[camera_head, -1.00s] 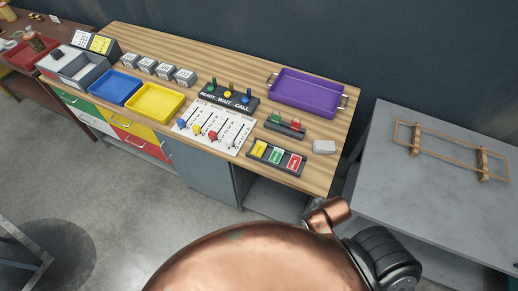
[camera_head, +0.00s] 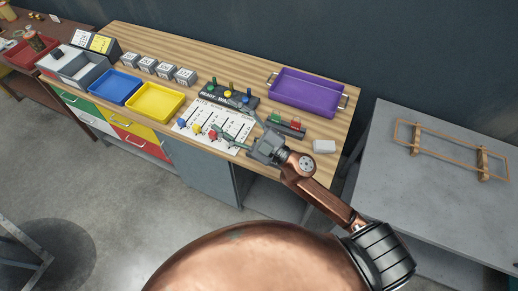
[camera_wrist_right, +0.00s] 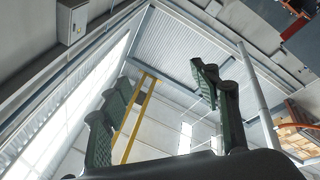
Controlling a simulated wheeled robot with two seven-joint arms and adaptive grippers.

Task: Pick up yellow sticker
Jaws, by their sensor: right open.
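My right gripper (camera_head: 225,117) is open over the white chart sheet (camera_head: 190,130) on the workbench, its fingers reaching left. In the right wrist view its two green-grey fingers (camera_wrist_right: 162,105) are spread, with nothing between them but the distant wall and roof. The dark holder with yellow, green and red stickers, seen near the bench's front edge a second ago, is now hidden behind my right gripper and forearm. No yellow sticker shows there now. My left gripper is not in view.
A rack with coloured knobs (camera_head: 214,93), a purple tray (camera_head: 306,92), a dark block with green and red parts (camera_head: 285,126) and a pale block (camera_head: 324,147) surround the gripper. Yellow (camera_head: 155,102) and blue (camera_head: 115,88) trays stand left. A grey table (camera_head: 430,190) is at right.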

